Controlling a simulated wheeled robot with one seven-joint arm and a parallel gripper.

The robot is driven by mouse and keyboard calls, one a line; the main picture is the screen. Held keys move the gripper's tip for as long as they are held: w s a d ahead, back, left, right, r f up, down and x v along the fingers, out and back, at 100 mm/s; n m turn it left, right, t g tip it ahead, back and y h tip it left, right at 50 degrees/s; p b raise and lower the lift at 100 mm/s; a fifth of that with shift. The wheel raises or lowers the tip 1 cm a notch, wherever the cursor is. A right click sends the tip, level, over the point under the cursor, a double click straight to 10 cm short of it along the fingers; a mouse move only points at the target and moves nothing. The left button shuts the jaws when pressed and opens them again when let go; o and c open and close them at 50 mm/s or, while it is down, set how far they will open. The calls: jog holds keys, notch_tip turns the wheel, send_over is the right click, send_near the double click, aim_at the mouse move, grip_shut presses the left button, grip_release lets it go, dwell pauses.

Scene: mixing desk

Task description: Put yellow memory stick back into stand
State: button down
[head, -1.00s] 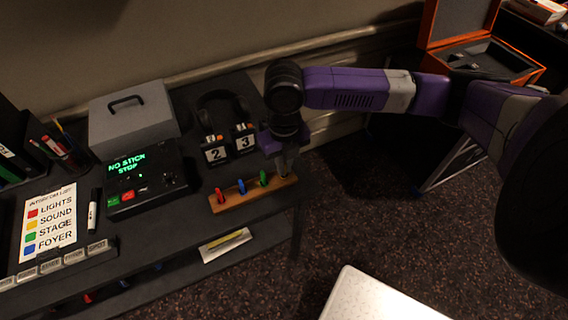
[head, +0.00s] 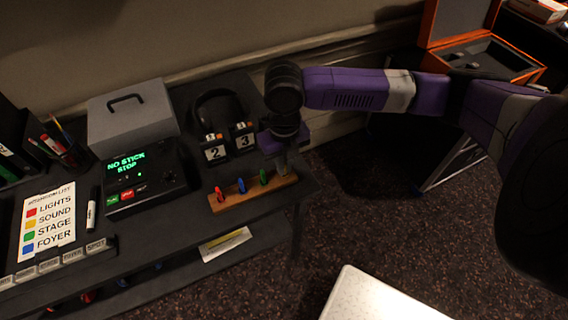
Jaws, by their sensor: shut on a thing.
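The wooden stand (head: 246,199) lies along the right front edge of the dark desk. A red stick (head: 220,194), a blue stick (head: 241,186) and a green stick (head: 263,177) stand upright in it in a row. My gripper (head: 283,166) points down at the right end of the stand, just right of the green stick. It is shut on the yellow memory stick, which the fingers hide. I cannot tell from this view whether the stick touches the stand or is in a slot.
Headphones (head: 219,101) and two numbered packs, 2 (head: 214,153) and 3 (head: 244,141), stand close behind the stand. A control box (head: 143,181) reading "NO STICK STOP" is to the left. A white card (head: 225,244) with a yellow strip lies below the stand.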

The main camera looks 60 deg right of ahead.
jog(key=shift+f, duration=0.2)
jog(key=c, duration=1.5)
grip_release()
jog(key=shift+r, duration=0.1)
notch_tip(320, 180, up, 8)
jog(key=shift+f, duration=0.2)
